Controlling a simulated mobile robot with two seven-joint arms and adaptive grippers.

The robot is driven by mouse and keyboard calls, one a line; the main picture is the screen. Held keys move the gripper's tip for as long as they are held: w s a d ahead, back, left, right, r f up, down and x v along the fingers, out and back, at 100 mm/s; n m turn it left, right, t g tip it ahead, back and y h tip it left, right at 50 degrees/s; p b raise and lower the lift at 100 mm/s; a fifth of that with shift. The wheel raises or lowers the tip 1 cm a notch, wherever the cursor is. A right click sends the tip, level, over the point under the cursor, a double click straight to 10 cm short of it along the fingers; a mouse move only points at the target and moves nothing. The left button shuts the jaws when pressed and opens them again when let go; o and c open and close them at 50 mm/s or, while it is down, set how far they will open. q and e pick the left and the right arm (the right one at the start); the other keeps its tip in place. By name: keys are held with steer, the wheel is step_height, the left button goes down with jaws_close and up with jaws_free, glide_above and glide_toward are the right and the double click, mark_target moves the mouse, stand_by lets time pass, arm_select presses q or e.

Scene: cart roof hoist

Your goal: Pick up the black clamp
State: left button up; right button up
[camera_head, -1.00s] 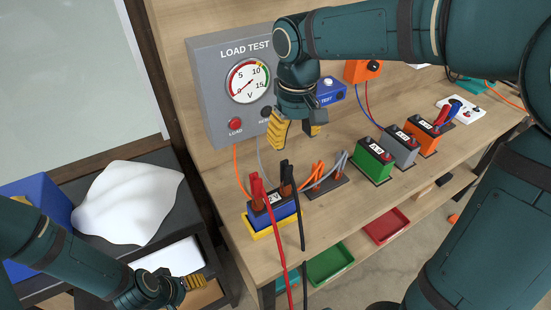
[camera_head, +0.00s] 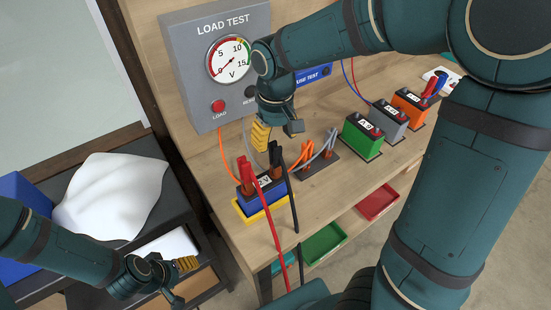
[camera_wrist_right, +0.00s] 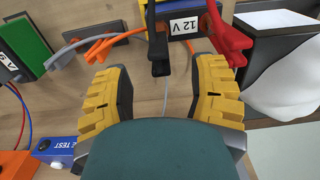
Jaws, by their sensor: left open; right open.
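The black clamp (camera_head: 278,158) stands upright on the 12 V blue battery (camera_head: 269,197), its black cable hanging over the bench's front edge. The red clamp (camera_head: 245,174) stands on the same battery to its left. My right gripper (camera_head: 276,135) is open and empty, just above and behind the black clamp. In the right wrist view the black clamp (camera_wrist_right: 159,52) lies ahead of the gap between the open yellow fingers (camera_wrist_right: 163,90), with the red clamp (camera_wrist_right: 228,38) to its right. My left gripper (camera_head: 182,280) is open and empty at lower left, far from the clamp.
Orange and grey clamps (camera_head: 320,153) stand on a dark holder just right of the battery. Green (camera_head: 361,138), grey and orange batteries line the bench further right. The load test box (camera_head: 212,75) stands behind. A white cloth (camera_head: 112,195) lies on the dark cart at left.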

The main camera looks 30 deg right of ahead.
mark_target(276, 145)
steer(key=shift+w+f+b, duration=0.15)
steer(key=shift+f+b, duration=0.15)
steer(key=shift+f, duration=1.85)
steer(key=shift+o, duration=0.2)
jaws_close()
